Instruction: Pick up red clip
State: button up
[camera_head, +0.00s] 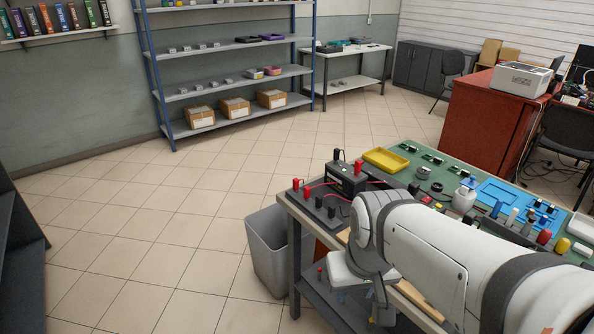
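Several small red clip-like pieces show at the near left end of the workbench. One red piece (307,193) and another (296,184) stand on a dark panel at the bench's left corner. I cannot tell which one is the red clip. My white arm reaches in from the lower right, and its wrist bends down just right of the panel, in front of the bench. My gripper's fingers cannot be made out.
A grey bin (268,255) stands on the floor left of the bench. A yellow tray (385,160), circuit boards, a white bottle (464,198) and blue trays (502,192) crowd the green bench top. The tiled floor to the left is clear.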

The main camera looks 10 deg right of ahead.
aim_at(307, 189)
jog(key=u, duration=2.2)
jog(key=i, duration=1.4)
jog(key=z, duration=3.55)
jog(key=i, duration=1)
jog(key=u, duration=0.05)
